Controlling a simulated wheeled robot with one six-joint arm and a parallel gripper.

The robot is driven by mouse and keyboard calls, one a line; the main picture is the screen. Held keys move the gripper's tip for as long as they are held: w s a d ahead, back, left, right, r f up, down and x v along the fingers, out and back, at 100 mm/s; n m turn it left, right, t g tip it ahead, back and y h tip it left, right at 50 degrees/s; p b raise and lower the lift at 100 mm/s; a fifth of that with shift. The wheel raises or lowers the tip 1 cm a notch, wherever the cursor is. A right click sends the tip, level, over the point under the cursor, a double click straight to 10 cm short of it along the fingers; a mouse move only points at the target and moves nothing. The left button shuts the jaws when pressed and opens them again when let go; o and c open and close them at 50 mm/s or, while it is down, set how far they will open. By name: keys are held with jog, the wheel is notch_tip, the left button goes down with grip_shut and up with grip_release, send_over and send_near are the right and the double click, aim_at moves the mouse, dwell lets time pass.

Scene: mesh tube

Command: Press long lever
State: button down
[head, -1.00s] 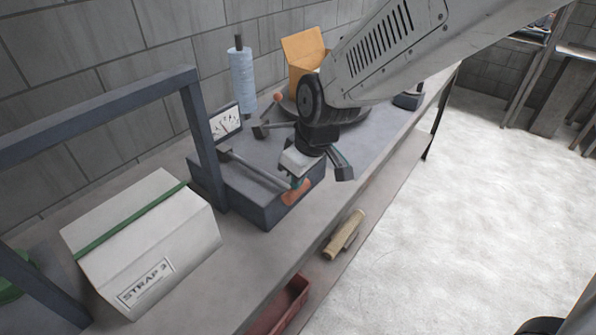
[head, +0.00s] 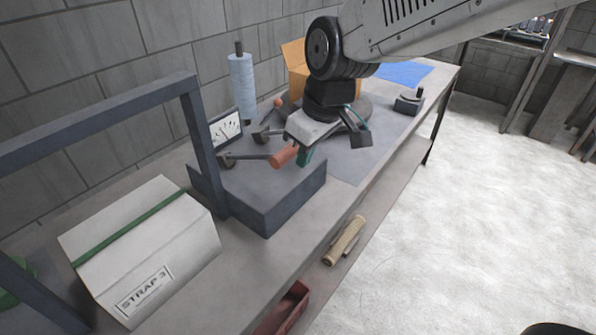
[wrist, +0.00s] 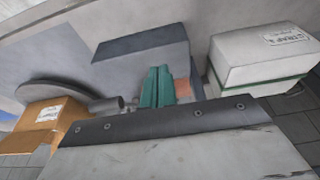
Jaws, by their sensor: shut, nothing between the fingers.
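The long lever (head: 250,157) is a dark rod with an orange handle (head: 284,156). It pivots at the left of a dark grey box (head: 275,195) and sticks out roughly level above the box top. My gripper (head: 304,158) is shut and empty, its teal fingertips right beside the handle's free end; I cannot tell whether they touch. In the wrist view the shut teal fingers (wrist: 157,88) stand in front of the box, with part of the orange handle (wrist: 183,88) just to their right.
A dial gauge (head: 226,130) stands behind the box. A shorter lever with an orange knob (head: 278,103) is behind. A dark frame (head: 205,150) and a white strapped box (head: 140,245) stand left. A blue roll (head: 242,85) and cardboard box (head: 293,55) stand at the back.

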jog(key=v, duration=0.4)
jog(key=shift+s+d, duration=0.25)
jog(key=shift+d, duration=0.1)
jog(key=shift+a, duration=0.1)
dwell(0.5)
notch_tip(320, 180, up, 12)
send_over(284, 149)
jog(key=s+d, duration=0.2)
jog(key=shift+w+r+h, duration=0.1)
jog(key=shift+w+h, duration=0.15)
jog(key=shift+h, duration=0.05)
jog(key=shift+a, duration=0.1)
jog(key=x, duration=0.9)
jog(key=s+d+x, duration=0.1)
jog(key=x, duration=0.3)
jog(key=shift+a+f, duration=0.1)
jog(key=shift+f, duration=0.5)
